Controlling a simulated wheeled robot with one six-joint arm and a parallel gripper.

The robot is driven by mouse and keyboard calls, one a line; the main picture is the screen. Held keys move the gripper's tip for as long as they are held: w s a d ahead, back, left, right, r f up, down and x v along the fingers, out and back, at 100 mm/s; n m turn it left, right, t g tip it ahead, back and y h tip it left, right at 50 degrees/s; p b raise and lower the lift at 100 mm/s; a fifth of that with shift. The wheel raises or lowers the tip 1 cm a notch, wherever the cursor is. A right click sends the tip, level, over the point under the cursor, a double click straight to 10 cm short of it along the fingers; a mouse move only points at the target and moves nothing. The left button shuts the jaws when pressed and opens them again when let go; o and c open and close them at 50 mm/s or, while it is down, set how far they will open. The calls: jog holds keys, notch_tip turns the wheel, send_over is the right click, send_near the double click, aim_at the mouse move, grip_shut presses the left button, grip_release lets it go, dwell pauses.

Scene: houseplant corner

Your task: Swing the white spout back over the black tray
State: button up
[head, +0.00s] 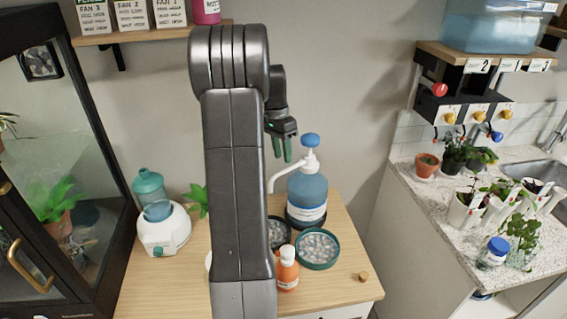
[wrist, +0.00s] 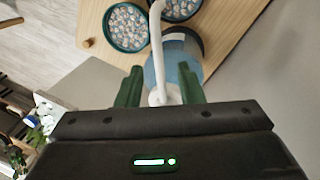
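A blue pump bottle (head: 307,192) with a blue knob (head: 310,140) stands on the wooden cabinet top. Its white spout (head: 284,174) reaches out to the left and bends down. In the wrist view the spout (wrist: 157,45) runs up from the pump to the gap between the green tray (wrist: 108,38) and the black tray (wrist: 195,13). The black tray (head: 270,245), holding pebbles, is partly hidden by my arm in the head view. My gripper (head: 282,150) is open beside the pump top. In the wrist view its green fingers (wrist: 160,82) stand apart, with the spout's base between them; contact is unclear.
The green tray (head: 336,261) holds pebbles right of the black one. An orange bottle (head: 287,270) stands in front of them. A white device with a teal-topped bottle (head: 163,232) is at left. A glass cabinet (head: 62,175) is far left, a plant counter (head: 470,235) right.

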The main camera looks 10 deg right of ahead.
notch_tip(320, 180, up, 8)
jog(key=w, duration=0.1)
jog(key=shift+w+a+b, duration=0.2)
jog(key=shift+a+b, duration=0.1)
jog(key=shift+a, duration=0.05)
jog(key=shift+f, duration=0.1)
jog(key=f, duration=0.4)
jog(key=s+f+p, duration=0.1)
jog(key=f, duration=0.2)
jog(key=s+d+f, duration=0.1)
jog(key=f, duration=0.3)
jog(key=shift+s+f, duration=0.2)
jog(key=shift+f, duration=0.15)
jog(key=shift+r, duration=0.1)
